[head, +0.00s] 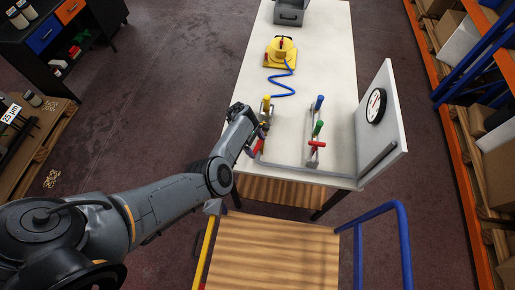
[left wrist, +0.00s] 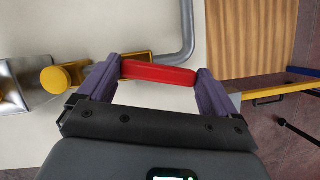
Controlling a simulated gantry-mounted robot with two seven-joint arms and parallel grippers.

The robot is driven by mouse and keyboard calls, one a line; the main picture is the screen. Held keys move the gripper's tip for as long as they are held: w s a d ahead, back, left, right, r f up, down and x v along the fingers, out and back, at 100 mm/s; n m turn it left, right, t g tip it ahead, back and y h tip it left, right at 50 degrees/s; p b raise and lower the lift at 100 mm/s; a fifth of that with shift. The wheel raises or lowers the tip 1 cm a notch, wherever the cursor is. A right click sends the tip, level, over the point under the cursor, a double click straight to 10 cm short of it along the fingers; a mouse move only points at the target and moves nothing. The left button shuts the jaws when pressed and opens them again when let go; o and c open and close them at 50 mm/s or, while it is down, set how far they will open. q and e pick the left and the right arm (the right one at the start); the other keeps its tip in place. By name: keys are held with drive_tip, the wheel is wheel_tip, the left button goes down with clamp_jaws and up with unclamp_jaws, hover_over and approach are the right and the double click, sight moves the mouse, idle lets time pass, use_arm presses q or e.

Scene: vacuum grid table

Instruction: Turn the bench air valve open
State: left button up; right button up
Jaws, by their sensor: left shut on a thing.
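The bench air valve's red handle (left wrist: 158,74) lies between the two purple fingers of my left gripper (left wrist: 158,80) in the left wrist view, and the fingers are shut on its ends. In the head view my left gripper (head: 258,137) is at the left edge of the white table, and the red handle (head: 258,146) shows just below it. A yellow-capped fitting (head: 266,103) stands beside the gripper. The gripper partly hides the valve body in the head view. My right gripper is not in view.
A grey pipe (head: 300,170) runs along the table's near edge. A second red handle (head: 317,144), green and blue fittings stand to the right. A panel with a gauge (head: 376,106) stands further right. A blue coiled hose (head: 284,88) leads to a yellow device (head: 281,50).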

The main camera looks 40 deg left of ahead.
use_arm(q)
drive_tip(key=shift+d+n+t, duration=0.25)
drive_tip(key=shift+n+t, duration=0.15)
drive_tip(key=shift+n, duration=0.4)
drive_tip(key=shift+w+d+n+t, duration=0.1)
drive_tip(key=shift+d+n+t, duration=0.15)
drive_tip(key=shift+n, duration=0.55)
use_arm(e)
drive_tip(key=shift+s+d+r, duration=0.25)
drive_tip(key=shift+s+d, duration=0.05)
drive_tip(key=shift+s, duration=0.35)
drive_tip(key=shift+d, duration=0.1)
use_arm(q)
drive_tip(key=o, duration=1.2)
drive_tip(key=shift+c, duration=0.2)
drive_tip(key=shift+p, duration=0.3)
drive_tip(key=p+v, duration=0.3)
drive_tip(key=v, duration=0.7)
drive_tip(key=shift+r, duration=0.45)
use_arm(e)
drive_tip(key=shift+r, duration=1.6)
